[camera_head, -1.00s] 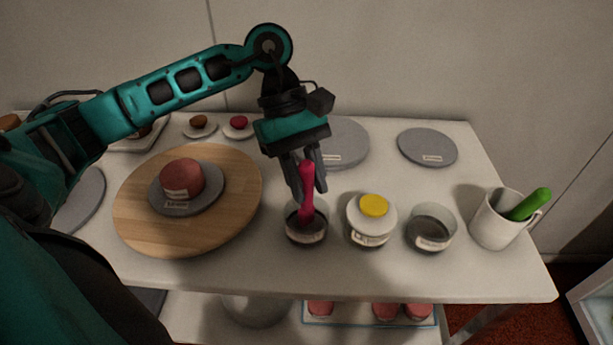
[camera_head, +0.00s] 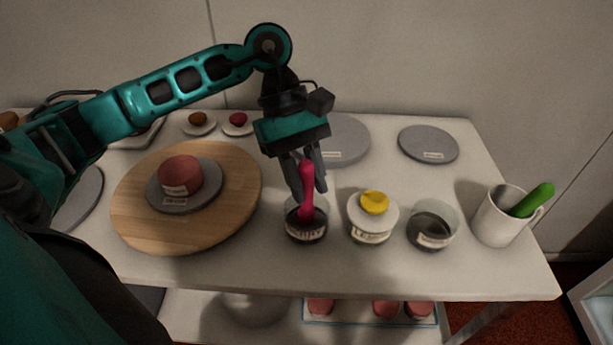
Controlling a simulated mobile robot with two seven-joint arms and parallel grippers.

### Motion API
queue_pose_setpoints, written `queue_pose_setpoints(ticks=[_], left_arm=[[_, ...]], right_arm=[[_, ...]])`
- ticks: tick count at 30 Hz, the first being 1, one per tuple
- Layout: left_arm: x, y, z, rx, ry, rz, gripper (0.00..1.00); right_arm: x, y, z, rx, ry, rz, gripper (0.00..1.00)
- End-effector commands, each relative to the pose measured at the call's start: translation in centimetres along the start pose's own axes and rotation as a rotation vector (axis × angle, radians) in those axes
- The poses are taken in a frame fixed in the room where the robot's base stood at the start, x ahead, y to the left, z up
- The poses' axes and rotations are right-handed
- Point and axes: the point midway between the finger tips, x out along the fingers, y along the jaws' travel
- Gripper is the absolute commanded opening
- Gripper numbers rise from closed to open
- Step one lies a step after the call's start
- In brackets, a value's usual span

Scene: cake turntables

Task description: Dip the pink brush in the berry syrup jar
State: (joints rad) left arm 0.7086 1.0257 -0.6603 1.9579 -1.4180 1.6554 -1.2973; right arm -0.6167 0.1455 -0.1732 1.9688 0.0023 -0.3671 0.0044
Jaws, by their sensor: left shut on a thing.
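The pink brush (camera_head: 306,190) stands nearly upright with its lower end inside a small glass jar (camera_head: 306,232) of dark syrup, which I take to be the berry syrup jar. Its label is too small to read surely. The brush tip is hidden in the jar. My left gripper (camera_head: 305,180) is above the jar, pointing down, shut on the brush handle. My right gripper is not in view.
Left is a wooden turntable (camera_head: 235,200) with a pink cake (camera_head: 180,175). Grey discs (camera_head: 428,145) lie behind.

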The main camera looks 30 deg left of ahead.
Motion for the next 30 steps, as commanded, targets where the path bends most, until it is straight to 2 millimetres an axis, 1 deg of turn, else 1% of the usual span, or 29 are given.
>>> queue_pose_setpoints(ticks=[7,11,30], left_arm=[[-0.1,0.0,0.0,0.000,0.000,0.000,0.00],[-0.5,0.1,0.3,0.001,0.000,0.001,0.00],[-5.0,0.3,2.8,0.001,0.000,0.001,0.00]], right_arm=[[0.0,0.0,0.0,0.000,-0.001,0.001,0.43],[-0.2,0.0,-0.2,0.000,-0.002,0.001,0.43],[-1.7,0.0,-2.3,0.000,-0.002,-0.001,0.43]])
